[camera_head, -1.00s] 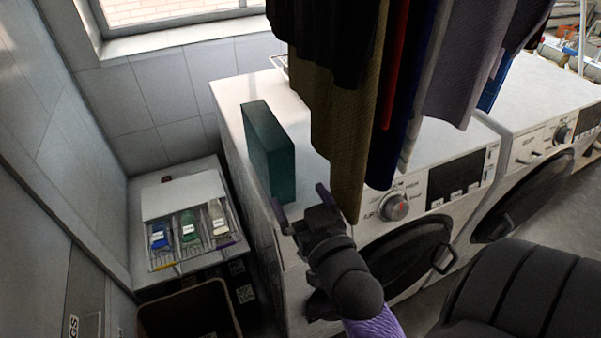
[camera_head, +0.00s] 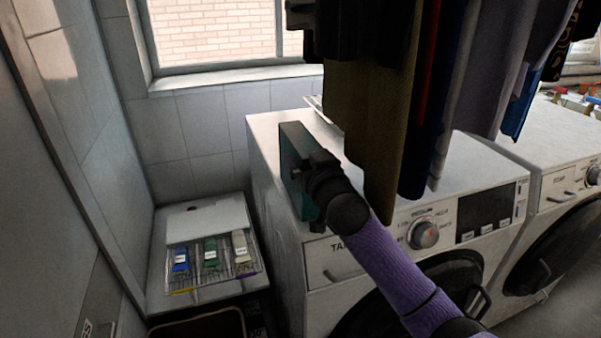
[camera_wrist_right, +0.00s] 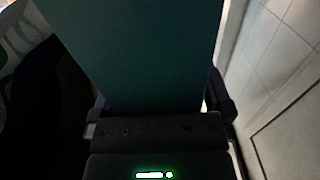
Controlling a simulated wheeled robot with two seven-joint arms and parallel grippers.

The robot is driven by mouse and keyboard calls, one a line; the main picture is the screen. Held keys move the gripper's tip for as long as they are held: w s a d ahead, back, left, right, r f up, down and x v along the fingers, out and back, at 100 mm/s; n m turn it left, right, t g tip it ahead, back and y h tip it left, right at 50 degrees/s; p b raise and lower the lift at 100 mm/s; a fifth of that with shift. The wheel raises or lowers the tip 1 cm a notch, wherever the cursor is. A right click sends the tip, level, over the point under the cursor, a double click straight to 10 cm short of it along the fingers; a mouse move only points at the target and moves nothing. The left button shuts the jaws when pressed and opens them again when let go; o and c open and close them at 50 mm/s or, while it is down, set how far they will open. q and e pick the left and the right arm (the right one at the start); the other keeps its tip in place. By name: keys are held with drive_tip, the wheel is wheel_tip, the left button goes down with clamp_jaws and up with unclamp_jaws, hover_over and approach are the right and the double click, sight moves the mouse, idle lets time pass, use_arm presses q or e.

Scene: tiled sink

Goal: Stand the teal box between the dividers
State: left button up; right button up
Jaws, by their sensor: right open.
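The teal box (camera_head: 292,147) stands upright on the top of the near washing machine, close to its left edge. My right gripper (camera_head: 303,173) is at the box's near end and covers its lower near part in the head view. In the right wrist view the teal box (camera_wrist_right: 135,50) fills the middle, between the two open fingers. Whether either finger touches it cannot be told. A wire rack with dividers (camera_head: 243,268) sits on the low white ledge at left, with blue, green and pale packets in its slots. My left gripper is not in view.
The washing machine (camera_head: 335,262) has free top surface around the box. Dark and coloured clothes (camera_head: 385,110) hang just right of the box and my arm. A bin (camera_head: 200,325) stands below the ledge. A tiled wall (camera_head: 205,130) and window close off the back.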

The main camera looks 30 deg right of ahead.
drive_tip(key=shift+w, duration=0.2)
drive_tip(key=shift+s, duration=0.1)
drive_tip(key=shift+c, duration=0.4)
clamp_jaws()
drive_tip(key=shift+r, duration=0.15)
